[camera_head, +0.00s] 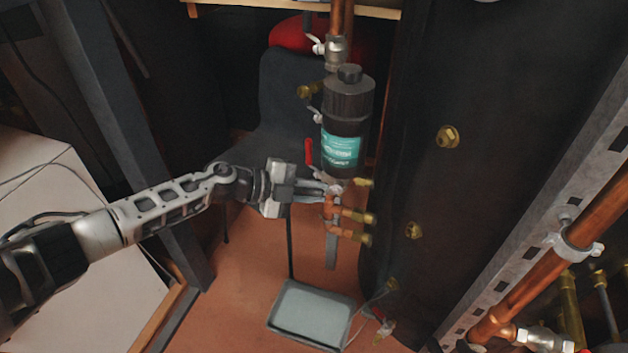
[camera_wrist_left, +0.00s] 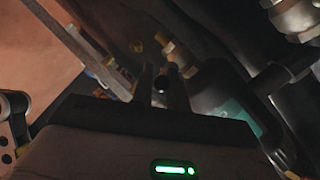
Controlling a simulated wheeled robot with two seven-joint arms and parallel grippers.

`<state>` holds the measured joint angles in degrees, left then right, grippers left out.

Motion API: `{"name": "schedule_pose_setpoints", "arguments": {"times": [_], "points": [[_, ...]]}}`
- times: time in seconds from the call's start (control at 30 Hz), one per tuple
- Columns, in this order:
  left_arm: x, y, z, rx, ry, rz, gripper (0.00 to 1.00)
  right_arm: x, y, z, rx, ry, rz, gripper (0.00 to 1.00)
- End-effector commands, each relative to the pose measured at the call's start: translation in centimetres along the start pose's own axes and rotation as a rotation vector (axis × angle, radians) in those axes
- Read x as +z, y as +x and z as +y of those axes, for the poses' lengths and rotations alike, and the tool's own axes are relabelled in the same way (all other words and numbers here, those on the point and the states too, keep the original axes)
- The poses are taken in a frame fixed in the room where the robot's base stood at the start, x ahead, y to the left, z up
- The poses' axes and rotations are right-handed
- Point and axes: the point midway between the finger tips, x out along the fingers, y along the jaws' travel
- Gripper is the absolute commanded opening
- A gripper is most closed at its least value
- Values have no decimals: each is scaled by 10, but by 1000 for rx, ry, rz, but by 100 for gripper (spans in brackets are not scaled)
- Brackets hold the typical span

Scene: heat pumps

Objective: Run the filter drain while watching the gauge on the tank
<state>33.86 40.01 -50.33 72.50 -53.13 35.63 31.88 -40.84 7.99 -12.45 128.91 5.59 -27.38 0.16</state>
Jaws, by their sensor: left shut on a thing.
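The filter (camera_head: 348,105) is a black canister with a teal label, upright on a copper pipe run in the head view. Its label also shows dimly in the left wrist view (camera_wrist_left: 235,108). My left gripper (camera_head: 328,190) is just below the filter, shut on a small part there that looks like the filter drain; the fingers hide most of it. In the left wrist view the fingers (camera_wrist_left: 158,88) are dark and what they hold is unclear. The large black tank (camera_head: 435,180) stands right of the filter. I cannot make out a gauge on it. My right gripper is not in view.
A shallow grey tray (camera_head: 312,312) lies on the floor below the filter. A red lever (camera_head: 309,151) sits left of the filter's base. Copper stubs with brass ends (camera_head: 350,213) are close by the gripper. A slotted rail (camera_head: 545,205) and pipes crowd the right.

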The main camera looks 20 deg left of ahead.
Motion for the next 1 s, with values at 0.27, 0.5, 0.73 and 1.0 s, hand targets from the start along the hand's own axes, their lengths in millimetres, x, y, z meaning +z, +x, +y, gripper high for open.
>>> {"name": "schedule_pose_setpoints", "arguments": {"times": [0.27, 0.5, 0.73, 1.0], "points": [[-2, 1, 1, 5, 7, 7, 0, 1, 0, 0, 0, 1, 0, 35], [-1, 1, 1, 2, 5, 5, 36, 1, 0, 0, 0, 1, 0, 35], [-1, -6, 0, 1, 3, 3, 36, 0, 0, 0, -1, 1, 0, 35], [0, -60, 0, 4, 5, 0, 36, -2, -2, -1, -1, 3, -4, 35]]}}
